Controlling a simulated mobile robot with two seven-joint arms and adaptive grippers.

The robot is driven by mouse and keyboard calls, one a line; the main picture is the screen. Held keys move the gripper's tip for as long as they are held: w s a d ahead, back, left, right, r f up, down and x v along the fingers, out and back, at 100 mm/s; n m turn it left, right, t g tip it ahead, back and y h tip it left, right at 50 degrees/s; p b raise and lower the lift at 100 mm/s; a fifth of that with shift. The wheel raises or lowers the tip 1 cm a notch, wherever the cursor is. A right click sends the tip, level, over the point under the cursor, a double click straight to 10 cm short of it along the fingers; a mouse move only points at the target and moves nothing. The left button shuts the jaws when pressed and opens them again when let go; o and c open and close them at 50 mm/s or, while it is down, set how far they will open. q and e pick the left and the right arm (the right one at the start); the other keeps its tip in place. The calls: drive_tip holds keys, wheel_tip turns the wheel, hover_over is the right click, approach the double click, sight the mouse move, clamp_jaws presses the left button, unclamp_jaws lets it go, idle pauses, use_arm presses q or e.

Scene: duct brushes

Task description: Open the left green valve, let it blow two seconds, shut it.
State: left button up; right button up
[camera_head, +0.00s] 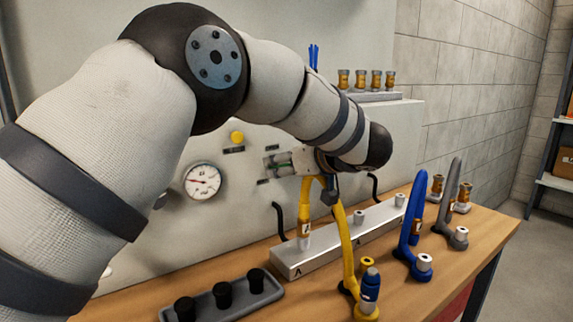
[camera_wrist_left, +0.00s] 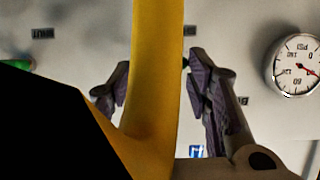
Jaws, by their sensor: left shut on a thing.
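The valve's exact angle cannot be made out. A second green part (camera_wrist_left: 13,72) shows at the left edge of that view. My right gripper is not in view.
The yellow hose (camera_head: 347,245) arches close under my left wrist. A pressure gauge (camera_head: 202,181) and yellow button (camera_head: 237,137) are on the panel. A metal rail (camera_head: 318,256), a blue hose (camera_head: 411,222), a grey hose (camera_head: 450,195) and a black-capped tray (camera_head: 252,302) stand on the bench.

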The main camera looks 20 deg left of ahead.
use_arm(q)
drive_tip(key=shift+s, duration=0.1)
drive_tip(key=n+t, duration=0.1)
drive_tip(key=n+h, duration=0.1)
drive_tip(key=n, duration=0.1)
drive_tip(key=shift+s+a+f+t, duration=0.1)
drive_tip(key=shift+s+a+t, duration=0.1)
drive_tip(key=shift+t, duration=0.2)
drive_tip(key=shift+s+a+f+n+t, duration=0.2)
drive_tip(key=shift+n+t, duration=0.65)
drive_tip(key=shift+n, duration=0.75)
drive_tip(key=shift+s+d+f+n+t, duration=0.1)
drive_tip(key=shift+f+n+t, duration=0.15)
drive_tip(key=shift+n+t, duration=1)
drive_tip(key=shift+s+a+f+n+t, duration=0.1)
drive_tip(key=shift+f+n+t, duration=0.3)
drive_tip(key=shift+n, duration=1.55)
drive_tip(key=shift+r, duration=0.15)
drive_tip(key=o, duration=1.2)
drive_tip(key=shift+c, duration=0.2)
